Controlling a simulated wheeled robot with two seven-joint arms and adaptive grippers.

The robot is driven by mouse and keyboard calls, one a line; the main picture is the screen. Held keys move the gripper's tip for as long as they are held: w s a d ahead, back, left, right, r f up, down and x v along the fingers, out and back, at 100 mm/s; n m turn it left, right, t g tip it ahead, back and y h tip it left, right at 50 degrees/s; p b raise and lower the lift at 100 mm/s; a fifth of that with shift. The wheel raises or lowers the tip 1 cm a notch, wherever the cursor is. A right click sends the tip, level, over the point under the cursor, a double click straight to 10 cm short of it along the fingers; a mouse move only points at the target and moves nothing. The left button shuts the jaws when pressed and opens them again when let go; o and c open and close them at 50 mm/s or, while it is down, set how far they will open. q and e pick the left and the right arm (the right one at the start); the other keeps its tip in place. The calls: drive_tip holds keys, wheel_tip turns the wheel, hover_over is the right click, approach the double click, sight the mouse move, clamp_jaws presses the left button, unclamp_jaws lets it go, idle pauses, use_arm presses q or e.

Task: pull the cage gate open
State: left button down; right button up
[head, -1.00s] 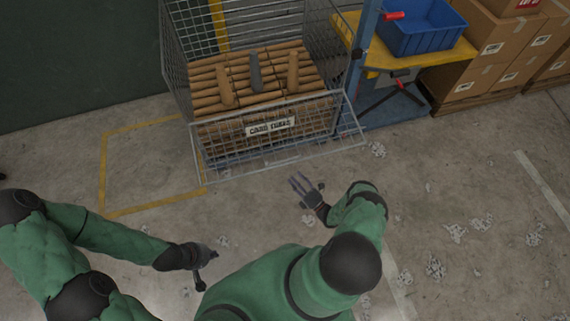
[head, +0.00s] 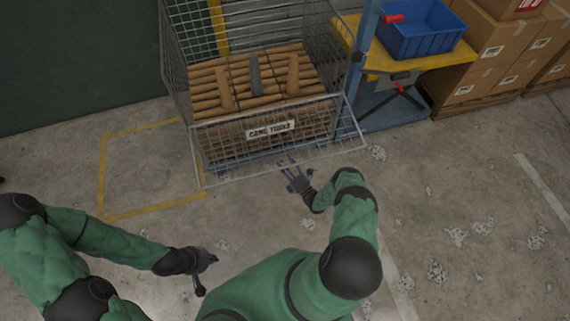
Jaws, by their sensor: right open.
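The wire cage (head: 176,75) stands at the top, with brown card tubes (head: 235,88) stacked inside. Its front mesh gate (head: 225,150) carries a white label (head: 270,130) and slopes outward at the bottom, its lower rail (head: 255,172) low near the floor. My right gripper (head: 289,163) is open, with its fingers pointing at the gate's lower rail, near its middle. I cannot tell whether they touch it. My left gripper (head: 212,260) hangs over the floor to the lower left, away from the cage. Its jaws are too small to read.
A yellow-topped bench (head: 420,62) with a blue bin (head: 418,35) stands right of the cage, with a blue post (head: 366,40) beside it. Cardboard boxes (head: 500,45) stand at the right. The floor in front is open, with scattered scraps (head: 437,272).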

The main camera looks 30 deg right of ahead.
clamp_jaws()
drive_tip(key=r+g+p, duration=0.1)
drive_tip(key=r+p, duration=0.2)
drive_tip(key=r+m+g+p, duration=0.1)
drive_tip(key=r+p, duration=0.2)
drive_tip(key=s+r+g+h+p, duration=0.1)
drive_tip(key=r+p, duration=0.2)
drive_tip(key=shift+a+r+m+p, duration=0.1)
drive_tip(key=shift+r+m+p, duration=0.05)
drive_tip(key=shift+m+p, duration=0.25)
drive_tip(key=shift+g, duration=0.3)
unclamp_jaws()
